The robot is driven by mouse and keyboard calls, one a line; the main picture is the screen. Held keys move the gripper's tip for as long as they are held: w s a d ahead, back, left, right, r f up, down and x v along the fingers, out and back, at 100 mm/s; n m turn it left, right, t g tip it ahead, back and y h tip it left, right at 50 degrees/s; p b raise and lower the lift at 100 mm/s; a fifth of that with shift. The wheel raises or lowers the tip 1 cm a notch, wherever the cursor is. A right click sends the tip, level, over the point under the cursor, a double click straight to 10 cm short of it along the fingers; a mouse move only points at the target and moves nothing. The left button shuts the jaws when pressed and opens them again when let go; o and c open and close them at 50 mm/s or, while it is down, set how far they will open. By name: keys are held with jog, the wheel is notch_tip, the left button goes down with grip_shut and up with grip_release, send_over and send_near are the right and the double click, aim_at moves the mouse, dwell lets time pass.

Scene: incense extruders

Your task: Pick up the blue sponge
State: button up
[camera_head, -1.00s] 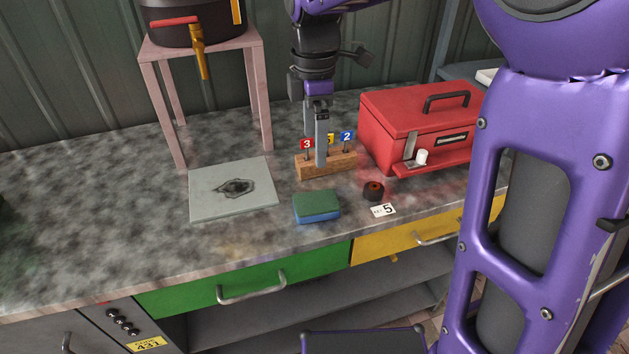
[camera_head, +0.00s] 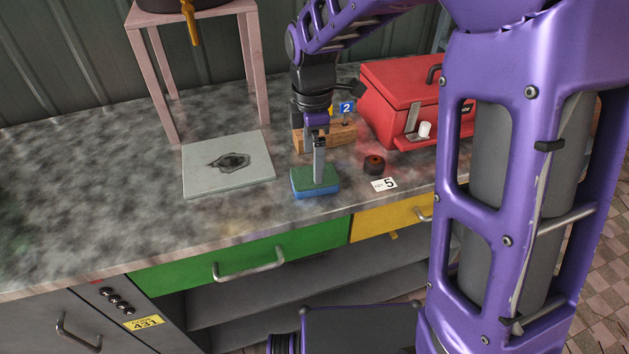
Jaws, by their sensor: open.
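The blue sponge (camera_head: 302,190) lies flat on the grey mottled counter near its front edge. Its top layer is green and its lower layer is blue. My gripper (camera_head: 319,181) points down over the sponge's right half and hides part of its top. The jaws are open. One finger shows in front of the sponge's top; the other finger is hidden from this view. I cannot tell whether the finger touches the sponge.
A wooden block (camera_head: 341,135) with numbered flags stands behind the gripper. A small dark round piece (camera_head: 374,165) and a "5" card (camera_head: 384,184) lie to the right. A red box (camera_head: 398,95) stands behind them. A grey slab (camera_head: 205,180) lies left. The counter's left is clear.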

notch_tip(320, 180, down, 5)
jog(key=shift+s+d+b, duration=0.1)
jog(key=shift+d+b, duration=0.05)
jog(key=shift+b, duration=0.4)
jog(key=c, duration=1.1)
jog(key=shift+c, duration=0.3)
jog(key=shift+r, duration=0.1)
notch_tip(320, 180, up, 10)
jog(key=p, duration=0.2)
